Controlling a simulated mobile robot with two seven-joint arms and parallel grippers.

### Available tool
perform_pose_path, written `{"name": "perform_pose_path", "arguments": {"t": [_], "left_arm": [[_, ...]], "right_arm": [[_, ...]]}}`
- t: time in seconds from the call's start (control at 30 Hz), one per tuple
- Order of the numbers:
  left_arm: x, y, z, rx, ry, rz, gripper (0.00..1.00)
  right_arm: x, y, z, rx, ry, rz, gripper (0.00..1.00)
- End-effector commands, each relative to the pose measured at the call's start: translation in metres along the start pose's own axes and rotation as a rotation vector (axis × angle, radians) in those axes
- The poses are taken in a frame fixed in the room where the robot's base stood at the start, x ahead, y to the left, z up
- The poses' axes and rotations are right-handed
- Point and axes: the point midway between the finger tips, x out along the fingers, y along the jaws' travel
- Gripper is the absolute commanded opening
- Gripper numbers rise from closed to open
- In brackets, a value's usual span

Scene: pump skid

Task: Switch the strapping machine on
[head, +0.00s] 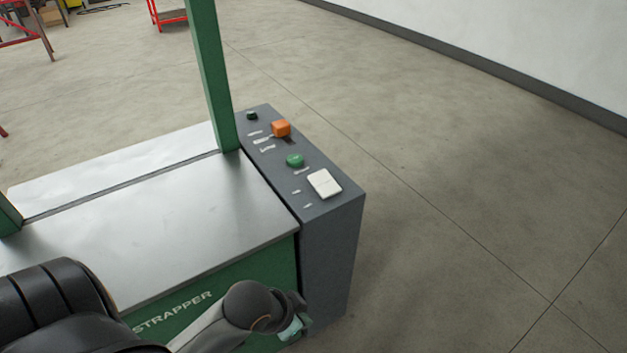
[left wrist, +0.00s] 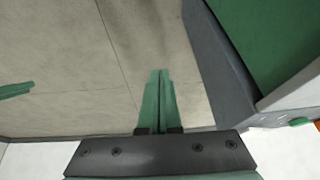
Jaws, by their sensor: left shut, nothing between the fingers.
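The strapping machine has a bare metal top (head: 150,225) and a green front marked "STRAPPER". A dark grey control box (head: 335,235) stands at its right end. My left gripper (head: 293,327) is low in front of the machine, below the box's top and apart from the controls. In the left wrist view its green fingers (left wrist: 159,90) are shut and empty. My right gripper is not in view.
A green upright post (head: 213,80) rises from the machine beside the control box. Open concrete floor (head: 450,180) lies to the right, up to a white wall (head: 520,40). Red-framed items (head: 168,14) stand far back left. A green piece (left wrist: 15,90), unclear what, shows in the wrist view.

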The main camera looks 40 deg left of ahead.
Motion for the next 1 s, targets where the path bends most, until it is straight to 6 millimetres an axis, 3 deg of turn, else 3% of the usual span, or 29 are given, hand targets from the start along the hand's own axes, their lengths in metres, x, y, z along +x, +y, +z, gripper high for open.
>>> {"name": "perform_pose_path", "arguments": {"t": [0.17,0.33,0.5,0.63,0.8,1.0], "left_arm": [[0.010,-0.036,-0.047,0.148,0.055,0.010,0.00],[0.011,-0.097,-0.107,0.239,0.138,-0.008,0.00],[-0.020,-0.184,-0.171,0.248,0.237,-0.068,0.00],[-0.052,-0.234,-0.204,0.221,0.305,-0.112,0.00],[-0.074,-0.262,-0.221,0.197,0.348,-0.137,0.00],[-0.076,-0.263,-0.223,0.194,0.354,-0.137,0.00]], "right_arm": [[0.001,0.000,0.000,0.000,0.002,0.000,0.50],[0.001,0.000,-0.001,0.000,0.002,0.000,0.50],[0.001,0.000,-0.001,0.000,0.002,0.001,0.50],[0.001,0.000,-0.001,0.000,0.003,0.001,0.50],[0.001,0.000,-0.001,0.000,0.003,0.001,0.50],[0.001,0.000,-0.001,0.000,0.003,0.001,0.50]]}}
